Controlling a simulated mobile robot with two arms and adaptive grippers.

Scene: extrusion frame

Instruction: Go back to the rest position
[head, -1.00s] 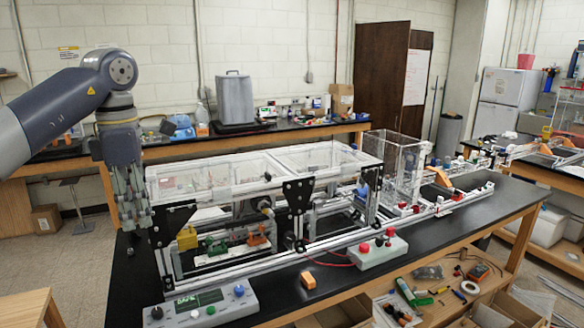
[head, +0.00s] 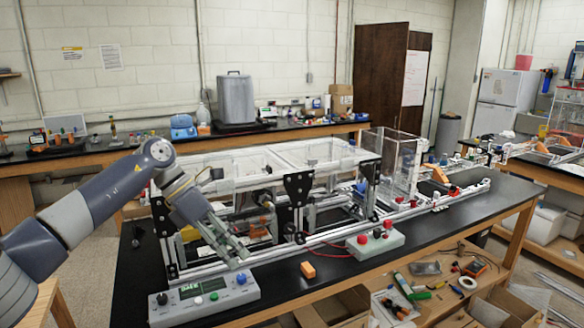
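My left arm comes in from the left, and my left gripper (head: 232,249) hangs tilted down to the right at the front left corner of the extrusion frame (head: 190,265). Its fingers are above and behind the grey control box (head: 204,298) with a green display and knobs. Whether the fingers are apart or closed is too small to tell, and I see no object in them. Whether the gripper touches the frame is unclear. My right gripper is not in view.
A black-topped bench (head: 130,280) carries the frame. A second box with red buttons (head: 375,243) and an orange block (head: 308,270) lie along its front. Open cardboard boxes and tools (head: 405,283) are below at the front right. A wooden stool (head: 45,303) stands at lower left.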

